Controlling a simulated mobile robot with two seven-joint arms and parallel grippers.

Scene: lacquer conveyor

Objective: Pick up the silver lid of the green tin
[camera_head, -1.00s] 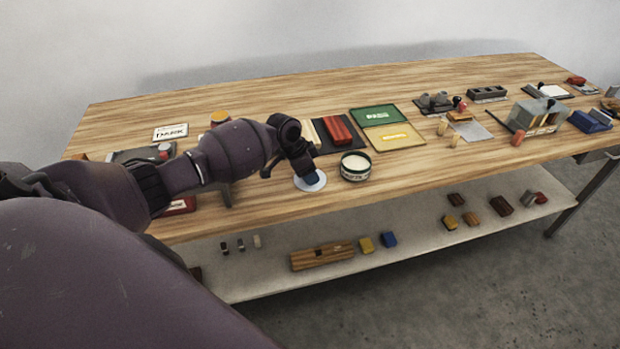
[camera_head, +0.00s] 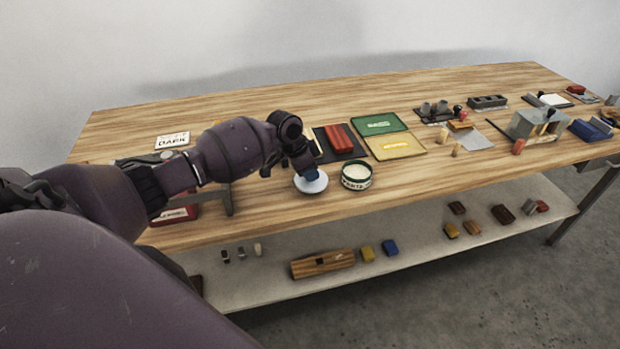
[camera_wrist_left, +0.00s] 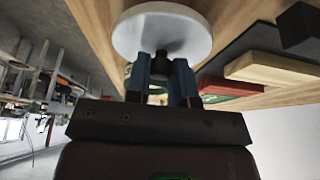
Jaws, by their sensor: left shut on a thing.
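The silver lid (camera_head: 311,186) is a round pale disc just left of the green tin in the head view. In the left wrist view the lid (camera_wrist_left: 165,28) fills the top middle, with its dark knob between the blue fingers. My left gripper (camera_head: 311,174) is shut on that knob, and it also shows in the left wrist view (camera_wrist_left: 165,72). The lid seems slightly above the tabletop; the gap is hard to judge. The green tin (camera_head: 356,184) stands open, with a pale top and a lettered label. My right gripper is not in view.
Behind the tin lie a dark tray with a red block (camera_head: 339,138), a green panel (camera_head: 378,125) and a yellow panel (camera_head: 396,145). Bare wood (camera_head: 440,175) lies right of the green tin.

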